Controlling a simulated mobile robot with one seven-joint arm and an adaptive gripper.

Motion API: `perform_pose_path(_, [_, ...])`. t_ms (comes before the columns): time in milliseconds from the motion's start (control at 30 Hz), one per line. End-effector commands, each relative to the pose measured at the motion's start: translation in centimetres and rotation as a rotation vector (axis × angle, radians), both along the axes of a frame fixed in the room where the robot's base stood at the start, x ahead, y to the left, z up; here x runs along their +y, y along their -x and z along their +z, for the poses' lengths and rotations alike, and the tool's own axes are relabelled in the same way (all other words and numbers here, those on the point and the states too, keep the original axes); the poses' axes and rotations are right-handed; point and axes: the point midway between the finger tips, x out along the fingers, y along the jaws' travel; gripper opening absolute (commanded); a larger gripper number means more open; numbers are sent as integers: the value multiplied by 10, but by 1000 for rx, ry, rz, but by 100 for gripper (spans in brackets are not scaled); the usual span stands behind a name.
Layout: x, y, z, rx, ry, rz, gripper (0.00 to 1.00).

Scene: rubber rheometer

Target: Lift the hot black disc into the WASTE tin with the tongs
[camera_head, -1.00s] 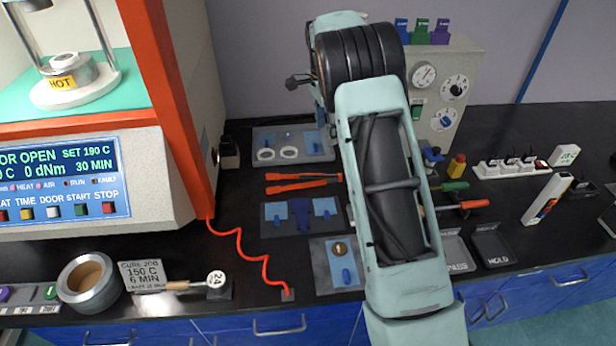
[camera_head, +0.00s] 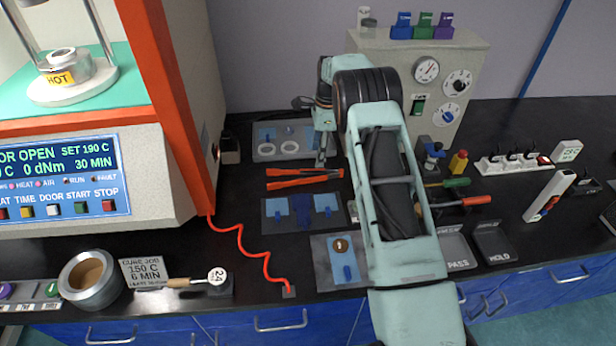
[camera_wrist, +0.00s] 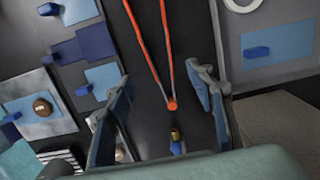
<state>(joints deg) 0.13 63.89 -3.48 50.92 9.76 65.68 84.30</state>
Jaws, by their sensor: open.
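The orange-red tongs (camera_head: 300,180) lie on the black bench, their two arms spread toward the left. In the wrist view the tongs (camera_wrist: 147,45) run between my fingers, meeting at an orange pivot. My gripper (camera_head: 322,160) is open and points down near their right, joined end; in the wrist view its blue-grey fingers (camera_wrist: 160,88) stand apart on either side, with nothing held. I cannot make out the black disc; a metal die marked HOT (camera_head: 66,70) sits in the open machine. I can read no WASTE label on any tin.
A round metal pot (camera_head: 75,298) stands at the front left. A grey tray with white rings (camera_head: 265,154) lies behind the tongs, and a mat with blue pieces (camera_head: 274,225) in front. A red coiled cord (camera_head: 243,244) crosses the bench. PASS and HOLD trays (camera_head: 513,256) are at right.

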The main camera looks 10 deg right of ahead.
Motion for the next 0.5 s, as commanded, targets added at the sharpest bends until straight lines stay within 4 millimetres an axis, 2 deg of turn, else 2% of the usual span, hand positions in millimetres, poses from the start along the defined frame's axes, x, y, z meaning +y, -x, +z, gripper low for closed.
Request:
perform_pose_path(267, [2, 1, -23, 2, 1, 1, 50])
perform_pose_path(500, [5, 1, -57, 2, 1, 1, 50])
